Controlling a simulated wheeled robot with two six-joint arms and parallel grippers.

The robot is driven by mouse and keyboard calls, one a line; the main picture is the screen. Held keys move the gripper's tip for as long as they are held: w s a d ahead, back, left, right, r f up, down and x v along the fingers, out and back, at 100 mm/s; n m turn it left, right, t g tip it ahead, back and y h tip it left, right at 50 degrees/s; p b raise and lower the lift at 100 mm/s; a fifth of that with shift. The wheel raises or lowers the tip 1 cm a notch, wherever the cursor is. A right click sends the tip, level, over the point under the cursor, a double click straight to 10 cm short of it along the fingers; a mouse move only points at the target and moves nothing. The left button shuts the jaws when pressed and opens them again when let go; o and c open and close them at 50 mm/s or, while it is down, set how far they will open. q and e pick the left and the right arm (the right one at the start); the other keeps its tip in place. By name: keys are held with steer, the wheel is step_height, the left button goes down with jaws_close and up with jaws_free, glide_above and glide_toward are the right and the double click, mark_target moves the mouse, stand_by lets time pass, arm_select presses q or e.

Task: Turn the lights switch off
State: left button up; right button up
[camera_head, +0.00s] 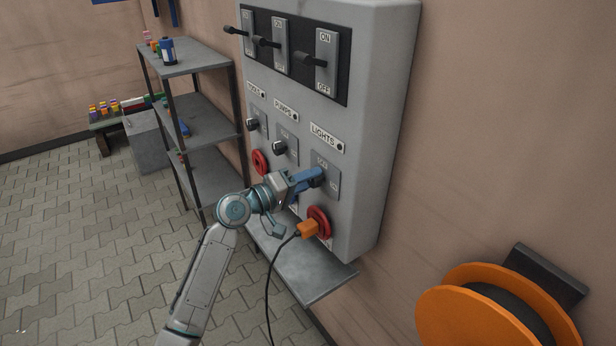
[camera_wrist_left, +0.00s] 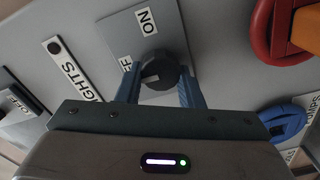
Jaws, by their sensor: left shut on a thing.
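The lights switch is a dark rotary knob (camera_wrist_left: 160,70) on a grey plate (camera_head: 333,183) under the LIGHTS label (camera_head: 326,137). The plate carries an ON label (camera_wrist_left: 147,22) and an OFF label. My left gripper (camera_head: 316,175) reaches the panel, and its blue fingers are shut on the knob, one on each side in the left wrist view (camera_wrist_left: 160,90). The fingers hide the knob in the head view. I cannot tell clearly which label the knob points to. My right gripper is not in view.
The grey panel (camera_head: 378,130) also has several lever switches, PUMPS knob (camera_head: 279,148) and a red socket (camera_head: 318,215) with an orange plug (camera_head: 307,229) whose cable hangs down. A metal shelf (camera_head: 300,268) is below. An orange reel (camera_head: 480,315) is at right.

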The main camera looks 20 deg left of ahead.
arm_select(q)
steer(key=shift+n, duration=0.3)
steer(key=o, duration=1)
steer(key=shift+c, duration=0.2)
steer(key=shift+a, duration=0.1)
steer(key=b+v, duration=0.4)
steer(key=v, duration=0.6)
steer(key=shift+s+a+b, duration=0.25)
steer(key=shift+s+b, duration=0.05)
steer(key=shift+b, duration=0.05)
